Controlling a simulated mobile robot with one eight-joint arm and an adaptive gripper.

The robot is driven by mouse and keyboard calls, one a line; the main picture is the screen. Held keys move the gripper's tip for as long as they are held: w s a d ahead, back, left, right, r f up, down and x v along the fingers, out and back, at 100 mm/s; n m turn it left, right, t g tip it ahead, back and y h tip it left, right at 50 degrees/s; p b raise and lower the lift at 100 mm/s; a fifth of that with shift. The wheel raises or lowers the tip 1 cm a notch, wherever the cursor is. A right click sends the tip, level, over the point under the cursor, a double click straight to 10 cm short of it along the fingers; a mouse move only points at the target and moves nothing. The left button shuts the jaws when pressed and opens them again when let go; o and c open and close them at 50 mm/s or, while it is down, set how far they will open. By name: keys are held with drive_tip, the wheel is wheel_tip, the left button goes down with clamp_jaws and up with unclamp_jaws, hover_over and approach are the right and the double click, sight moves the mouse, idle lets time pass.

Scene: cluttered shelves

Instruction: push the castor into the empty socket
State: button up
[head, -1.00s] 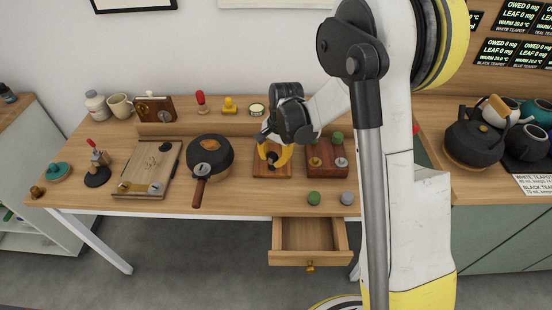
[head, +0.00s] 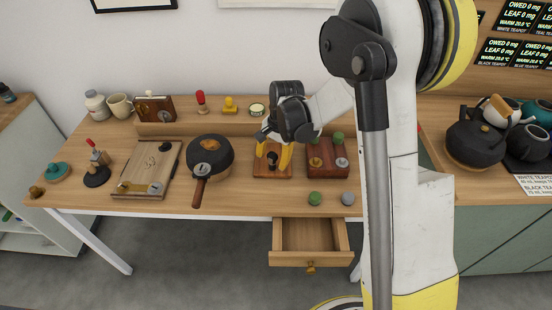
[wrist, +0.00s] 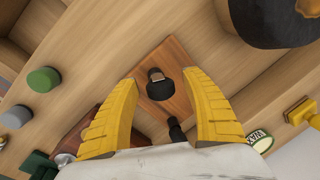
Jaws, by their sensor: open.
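A small black castor with a greyish end (wrist: 158,88) is on a reddish-brown wooden board (wrist: 176,62) in the wrist view. In the head view a dark shape on that board (head: 264,174) shows between my fingers. My gripper (wrist: 160,78) has two yellow fingers spread apart, one on each side of the castor, with nothing held between them. In the head view my gripper (head: 273,160) is over the board. A second black piece (wrist: 176,130) lies nearer the palm, partly hidden. I cannot make out the empty socket.
A darker red box (head: 322,168) with round knobs stands right of the board. A black pan (head: 209,152) stands left. A green knob (head: 315,198) and a grey knob (head: 347,198) are near the front edge, above an open drawer (head: 310,243).

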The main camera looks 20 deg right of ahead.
wheel_tip(320, 180, up, 11)
drive_tip(key=s+d, duration=0.1)
drive_tip(key=s+r+n+t, duration=0.3)
drive_tip(key=s+r+n, duration=0.1)
drive_tip(key=s, duration=0.7)
drive_tip(key=s+r+n+t+h, duration=0.1)
drive_tip(key=s+r+n+t, duration=0.2)
drive_tip(key=s, duration=0.8)
drive_tip(key=r+n, duration=0.1)
drive_tip(key=n, duration=0.1)
drive_tip(key=shift+d+r+n, duration=0.2)
drive_tip(key=shift+d+n, duration=0.1)
